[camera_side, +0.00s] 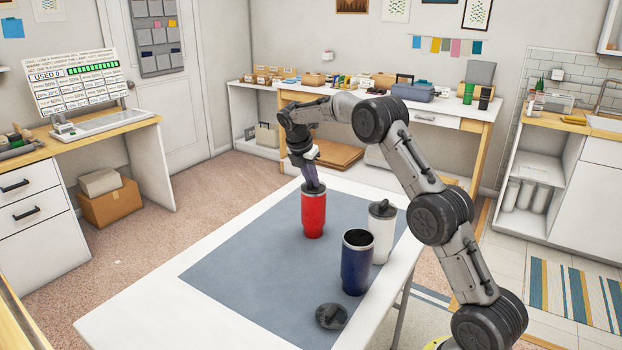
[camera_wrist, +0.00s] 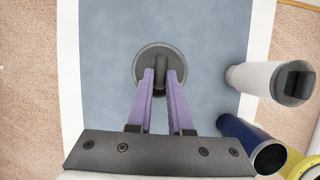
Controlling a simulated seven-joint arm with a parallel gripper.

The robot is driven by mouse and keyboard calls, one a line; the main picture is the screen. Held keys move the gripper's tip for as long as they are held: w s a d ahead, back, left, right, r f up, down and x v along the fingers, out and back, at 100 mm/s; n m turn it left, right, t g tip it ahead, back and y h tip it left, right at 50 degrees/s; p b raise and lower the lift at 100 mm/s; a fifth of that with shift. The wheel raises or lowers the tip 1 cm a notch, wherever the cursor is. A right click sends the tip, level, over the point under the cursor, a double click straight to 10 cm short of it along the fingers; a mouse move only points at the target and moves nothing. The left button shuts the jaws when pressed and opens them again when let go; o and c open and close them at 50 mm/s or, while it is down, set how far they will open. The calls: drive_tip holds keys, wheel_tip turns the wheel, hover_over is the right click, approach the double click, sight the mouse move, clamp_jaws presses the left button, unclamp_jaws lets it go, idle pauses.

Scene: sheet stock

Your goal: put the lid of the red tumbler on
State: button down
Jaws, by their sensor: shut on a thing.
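The red tumbler (camera_side: 313,214) stands upright on the blue-grey mat in the side view. A dark grey round lid (camera_wrist: 176,57) with a bar handle fills the spot below my gripper in the wrist view. My gripper (camera_side: 314,184) is right over the red tumbler's mouth, its purple fingers (camera_wrist: 161,84) shut on the lid's handle. In the side view the lid is at the tumbler's top, largely behind the fingers; I cannot tell whether it is fully seated. In the wrist view the lid hides the red tumbler.
A dark blue tumbler (camera_side: 356,265) stands open at the right of the mat (camera_side: 250,262). A white tumbler (camera_side: 381,235) with a dark lid stands behind it. Another dark lid (camera_side: 331,316) lies near the front. The mat's left side is clear.

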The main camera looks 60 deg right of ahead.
drive_tip(key=c, duration=0.8)
unclamp_jaws()
drive_tip(key=shift+o, duration=0.4)
drive_tip(key=o, duration=0.4)
drive_tip(key=shift+o, duration=0.2)
drive_tip(key=shift+r, duration=0.1)
drive_tip(key=shift+r, duration=3.4)
